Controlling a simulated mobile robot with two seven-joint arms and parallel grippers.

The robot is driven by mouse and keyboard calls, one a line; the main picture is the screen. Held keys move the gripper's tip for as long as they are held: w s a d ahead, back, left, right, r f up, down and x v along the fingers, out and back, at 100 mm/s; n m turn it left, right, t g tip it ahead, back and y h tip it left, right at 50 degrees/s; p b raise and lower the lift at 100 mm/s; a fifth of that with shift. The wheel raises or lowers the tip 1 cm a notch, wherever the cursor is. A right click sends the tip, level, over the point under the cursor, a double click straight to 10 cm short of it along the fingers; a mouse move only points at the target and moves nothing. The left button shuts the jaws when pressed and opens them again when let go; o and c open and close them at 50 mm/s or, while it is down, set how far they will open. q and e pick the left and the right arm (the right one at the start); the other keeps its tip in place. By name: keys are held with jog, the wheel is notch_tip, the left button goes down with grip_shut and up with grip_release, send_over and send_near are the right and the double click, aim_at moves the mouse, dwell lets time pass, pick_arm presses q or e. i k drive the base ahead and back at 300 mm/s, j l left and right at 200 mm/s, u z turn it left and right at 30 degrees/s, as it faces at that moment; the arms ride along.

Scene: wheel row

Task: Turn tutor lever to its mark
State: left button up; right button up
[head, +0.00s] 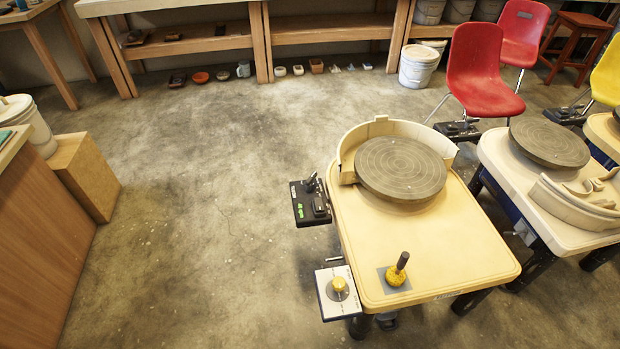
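The nearest pottery wheel has a cream table (460,240) with a grey round wheel head (401,168). A white box (328,303) with dial markings is fixed at its front left side, bearing a yellow knob (339,284); a short grey rod (335,259) shows just behind it. A black control box (303,204) with a small dark lever (311,182) and green marks is on the same side, farther back. I cannot tell which of these is the tutor lever. A yellow-based dark handle (399,268) stands on a grey square on the table. Neither gripper is in view.
A second wheel (550,142) stands close on the right. A red chair (480,75) and white bucket (418,67) are behind. A wooden box (86,175) and cabinet (40,240) are at left. The concrete floor (200,200) between is clear.

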aim_at(308, 183)
jog(key=k, duration=1.1)
jog(key=k+z, duration=0.15)
jog(key=z, duration=1.4)
jog(key=j+z, duration=0.1)
jog(key=z, duration=0.7)
jog(key=j+z, duration=0.15)
jog(key=z, duration=0.25)
jog(key=j+z, duration=0.1)
jog(key=z, duration=0.3)
jog(key=k+j, duration=0.1)
jog(key=j, duration=0.4)
jog(key=k+j, duration=0.15)
jog(key=j, duration=0.35)
jog(key=k+j, duration=0.1)
jog(key=j, duration=0.45)
jog(key=k+j, duration=0.15)
jog(key=j, duration=0.35)
jog(key=k+j, duration=0.1)
jog(key=j, duration=0.4)
jog(key=k+j, duration=0.15)
jog(key=j, duration=0.35)
jog(key=k+j, duration=0.1)
jog(key=j, duration=0.4)
jog(key=k+j, duration=0.15)
jog(key=j, duration=0.4)
